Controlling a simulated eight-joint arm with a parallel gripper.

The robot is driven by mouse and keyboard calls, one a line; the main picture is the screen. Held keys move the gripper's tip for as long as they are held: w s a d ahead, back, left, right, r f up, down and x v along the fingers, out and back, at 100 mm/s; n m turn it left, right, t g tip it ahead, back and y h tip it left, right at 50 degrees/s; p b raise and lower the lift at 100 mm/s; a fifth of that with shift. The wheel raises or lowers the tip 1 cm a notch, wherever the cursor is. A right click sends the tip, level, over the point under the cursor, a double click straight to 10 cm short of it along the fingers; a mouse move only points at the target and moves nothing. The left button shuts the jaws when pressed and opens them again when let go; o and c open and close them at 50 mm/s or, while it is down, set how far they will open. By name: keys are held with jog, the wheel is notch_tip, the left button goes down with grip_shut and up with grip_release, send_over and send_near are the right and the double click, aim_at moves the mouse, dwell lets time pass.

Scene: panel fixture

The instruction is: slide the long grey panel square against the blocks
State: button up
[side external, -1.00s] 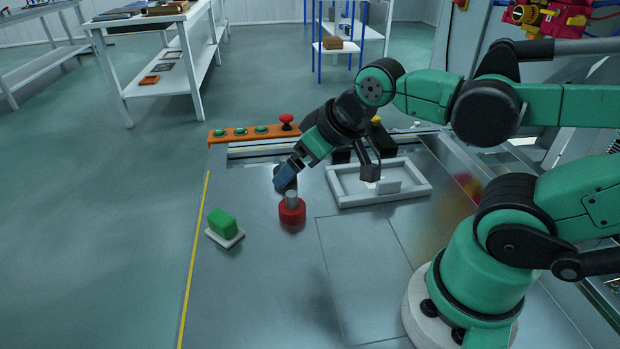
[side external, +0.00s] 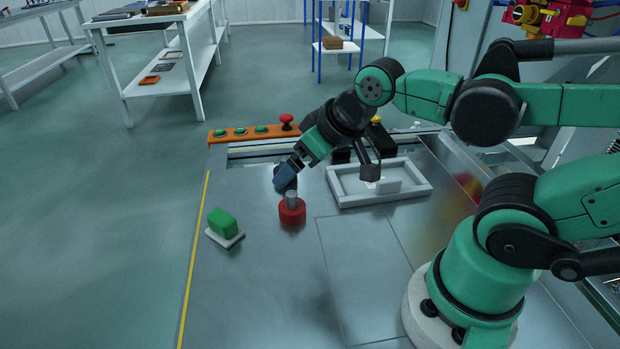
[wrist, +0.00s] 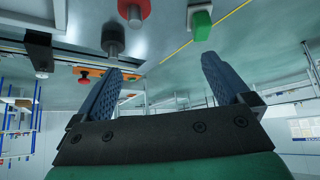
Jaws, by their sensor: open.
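My gripper (side external: 285,178) is open, its blue fingers tilted down above the steel table (side external: 255,270). In the wrist view its fingers (wrist: 160,70) are spread wide with nothing held between them. A grey peg (side external: 292,197) stands in a red round base (side external: 292,212) just in front of the fingertips in the side view. I cannot pick out a long grey panel as a separate piece. Two black blocks stand at the table's back, partly behind my wrist.
A green block (side external: 222,222) sits on a small white plate at the left. An orange button strip (side external: 225,135) runs along the back. The front left of the table is clear.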

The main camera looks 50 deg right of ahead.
jog(key=shift+c, duration=1.4)
jog(key=shift+d+m, duration=0.4)
jog(key=shift+m, duration=0.1)
jog(key=c, duration=0.3)
jog(key=m+g+h, duration=0.1)
jog(key=m+g, duration=0.5)
jog(key=m, duration=1.3)
send_over(393, 179)
jog(key=w+a, duration=0.3)
notch_tip(393, 179, down, 5)
jog(key=shift+r, duration=0.1)
jog(key=s+d+m, duration=0.1)
jog(key=m, duration=0.1)
jog(key=s+d+f+m, duration=0.1)
jog(key=m, duration=0.1)
jog(key=s+d+f+m+g+y, duration=0.1)
jog(key=m, duration=0.1)
jog(key=shift+f+m, duration=0.15)
jog(key=shift+m, duration=0.15)
jog(key=shift+f, duration=2.55)
jog(key=shift+c, duration=0.2)
